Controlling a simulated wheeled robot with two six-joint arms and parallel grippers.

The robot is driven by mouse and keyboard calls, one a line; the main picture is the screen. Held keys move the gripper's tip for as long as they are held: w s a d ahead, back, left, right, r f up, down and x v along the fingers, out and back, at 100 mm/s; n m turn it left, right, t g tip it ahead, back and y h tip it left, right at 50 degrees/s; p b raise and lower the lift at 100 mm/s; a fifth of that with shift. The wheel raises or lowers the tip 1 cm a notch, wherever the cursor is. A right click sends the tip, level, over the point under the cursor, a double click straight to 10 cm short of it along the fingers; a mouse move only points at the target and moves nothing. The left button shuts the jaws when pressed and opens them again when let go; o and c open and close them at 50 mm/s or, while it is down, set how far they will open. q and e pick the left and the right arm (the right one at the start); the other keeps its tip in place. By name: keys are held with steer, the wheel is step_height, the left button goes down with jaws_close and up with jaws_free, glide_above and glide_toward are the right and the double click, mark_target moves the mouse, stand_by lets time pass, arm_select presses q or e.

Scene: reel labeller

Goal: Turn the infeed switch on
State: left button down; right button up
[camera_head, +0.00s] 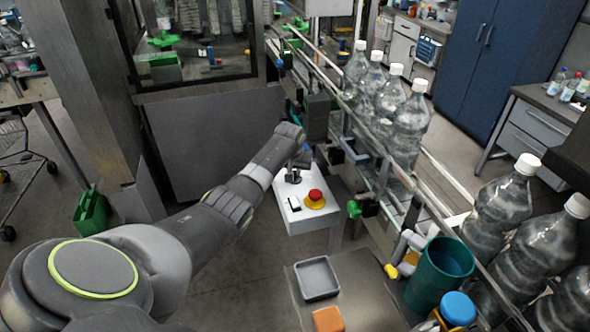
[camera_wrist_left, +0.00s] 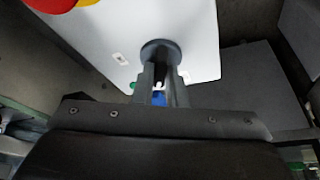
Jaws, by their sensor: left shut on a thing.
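The white control box (camera_head: 310,216) stands beside the conveyor in the head view. The infeed switch shows in the left wrist view as a dark round knob (camera_wrist_left: 160,47) on the box's white face. My left gripper (camera_wrist_left: 162,84) reaches it, and its two fingers are shut on the switch, hiding part of it. In the head view my left gripper (camera_head: 298,158) is at the far end of the box, partly hidden by its own arm. A red button (camera_head: 315,195) on a yellow base sits nearer on the box. My right gripper is not in view.
Clear bottles (camera_head: 388,100) with white caps line the conveyor to the right. A teal cup (camera_head: 438,275), a grey tray (camera_head: 317,279) and an orange block (camera_head: 328,319) are at the front.

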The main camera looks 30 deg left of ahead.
arm_select(q)
steer(key=m+h, duration=0.1)
steer(key=m, duration=0.2)
steer(key=shift+a+m+t+b, duration=0.15)
steer(key=shift+m+t+b, duration=0.15)
steer(key=shift+m+b, duration=0.1)
steer(key=m+h+b, duration=0.1)
steer(key=m, duration=0.1)
steer(key=shift+a+f+m+h, duration=0.1)
steer(key=shift+m+h, duration=0.2)
steer(key=shift+m, duration=0.1)
steer(key=m+h+b, duration=0.1)
steer(key=m+b, duration=0.3)
steer(key=b, duration=0.1)
steer(key=shift+w+f, duration=0.1)
steer(key=shift+a+r+m+g+h+b, duration=0.1)
steer(key=shift+r+m+g+h+b, duration=0.15)
steer(key=shift+m+g+h+b, duration=0.65)
steer(key=shift+m+t+y+b, duration=0.3)
steer(key=shift+y+b, duration=0.05)
steer(key=shift+y, duration=0.05)
steer(key=c, duration=1.5)
jaws_free()
steer(key=shift+o, duration=0.2)
